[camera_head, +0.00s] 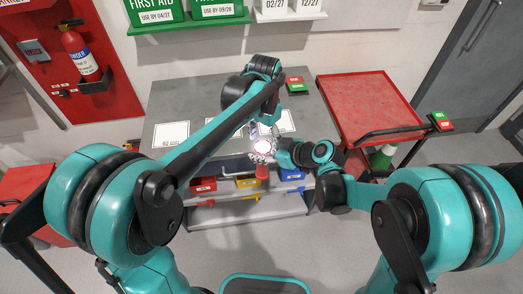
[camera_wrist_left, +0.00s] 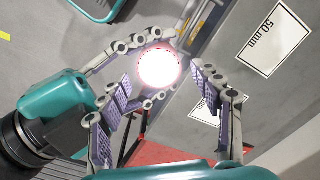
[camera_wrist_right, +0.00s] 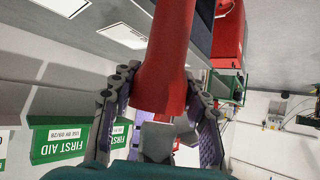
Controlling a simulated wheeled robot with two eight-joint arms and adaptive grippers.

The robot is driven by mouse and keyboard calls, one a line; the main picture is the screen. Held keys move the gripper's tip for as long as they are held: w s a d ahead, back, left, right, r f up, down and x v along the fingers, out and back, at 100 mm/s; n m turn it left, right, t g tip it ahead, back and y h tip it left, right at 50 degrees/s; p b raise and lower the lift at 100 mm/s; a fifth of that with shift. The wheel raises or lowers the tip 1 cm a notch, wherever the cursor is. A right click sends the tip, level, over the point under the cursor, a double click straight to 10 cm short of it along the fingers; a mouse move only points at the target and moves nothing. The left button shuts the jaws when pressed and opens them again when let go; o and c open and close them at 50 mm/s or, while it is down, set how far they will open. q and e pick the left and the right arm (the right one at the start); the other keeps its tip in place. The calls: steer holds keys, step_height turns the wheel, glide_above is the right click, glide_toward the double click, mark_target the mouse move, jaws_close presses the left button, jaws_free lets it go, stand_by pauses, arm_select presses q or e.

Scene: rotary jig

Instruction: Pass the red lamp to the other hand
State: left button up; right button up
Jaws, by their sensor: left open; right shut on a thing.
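The red lamp (camera_wrist_right: 165,65) is held between the fingers of my right gripper (camera_wrist_right: 160,88), its red body running up the right wrist view. Its lit white face shows in the head view (camera_head: 262,147) and in the left wrist view (camera_wrist_left: 159,67). My right gripper is shut on the lamp; its fingers flank the glowing face in the left wrist view. My left gripper (camera_wrist_left: 163,88) is open and empty, its two padded fingers spread with the lit face in view between them. I cannot tell how far the lamp is from those pads.
A grey table (camera_head: 175,100) with white marked cards lies below the grippers. Red, yellow and blue bins (camera_head: 247,182) sit at its near edge. A red trolley (camera_head: 365,100) stands at the right. A red and green block (camera_head: 296,84) lies at the table's back.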

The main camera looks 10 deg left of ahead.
arm_select(q)
step_height(320, 180, up, 5)
steer(key=shift+f, duration=0.2)
steer(key=shift+s+r, duration=0.1)
steer(key=shift+r, duration=0.1)
steer(key=s+a+f+n+t, duration=0.2)
steer(key=s+a+n+t, duration=0.1)
steer(key=s+a, duration=0.3)
steer(key=s+a+f+n+t, duration=0.2)
steer(key=s+a+n+t, duration=0.2)
steer(key=s+a, duration=0.3)
steer(key=shift+s+f, duration=0.25)
steer(key=shift+s, duration=1.35)
